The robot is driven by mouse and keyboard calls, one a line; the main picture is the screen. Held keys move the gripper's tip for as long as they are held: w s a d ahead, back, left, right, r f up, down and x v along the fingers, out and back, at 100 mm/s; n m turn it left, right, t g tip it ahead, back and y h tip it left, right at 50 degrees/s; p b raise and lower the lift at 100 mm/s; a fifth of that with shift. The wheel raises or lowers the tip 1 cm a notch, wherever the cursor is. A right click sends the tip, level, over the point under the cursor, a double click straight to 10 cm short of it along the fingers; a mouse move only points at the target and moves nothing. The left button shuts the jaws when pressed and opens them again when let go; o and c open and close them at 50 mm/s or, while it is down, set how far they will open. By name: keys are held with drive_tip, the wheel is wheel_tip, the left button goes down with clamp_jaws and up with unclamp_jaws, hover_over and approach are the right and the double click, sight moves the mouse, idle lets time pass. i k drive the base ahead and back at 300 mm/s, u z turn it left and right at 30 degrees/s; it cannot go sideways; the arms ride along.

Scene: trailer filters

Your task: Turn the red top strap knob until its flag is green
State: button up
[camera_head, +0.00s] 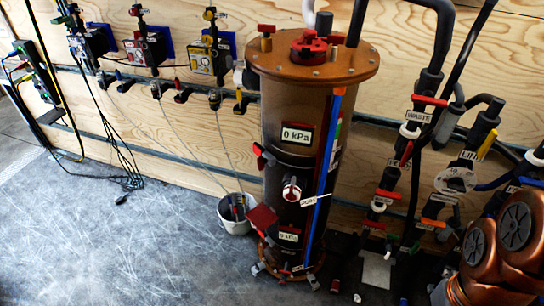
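A tall brown cylindrical filter housing (285,115) stands upright in the middle, with a copper-coloured lid (270,62). A red knob (309,46) sits on the lid. On the side are a small red-and-white knob (262,157) and a white knob with red parts (291,190). A red square flag-like plate (262,217) sticks out at the lower left of the housing. I cannot tell for certain which of these is the top strap knob or its flag. My gripper is not in view.
Black hoses and labelled valves (410,135) stand right of the housing. A grey bucket (237,214) stands on the floor left of it. Several valve units (208,55) line the plywood wall. Left floor is mostly clear.

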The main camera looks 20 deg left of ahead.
sight(261, 161)
drive_tip(key=u, duration=0.5)
drive_tip(key=k, duration=1.15)
drive_tip(key=u, duration=0.05)
drive_tip(key=i, duration=1.4)
drive_tip(key=u, duration=1.05)
drive_tip(key=i, duration=0.3)
drive_tip(key=u, duration=0.35)
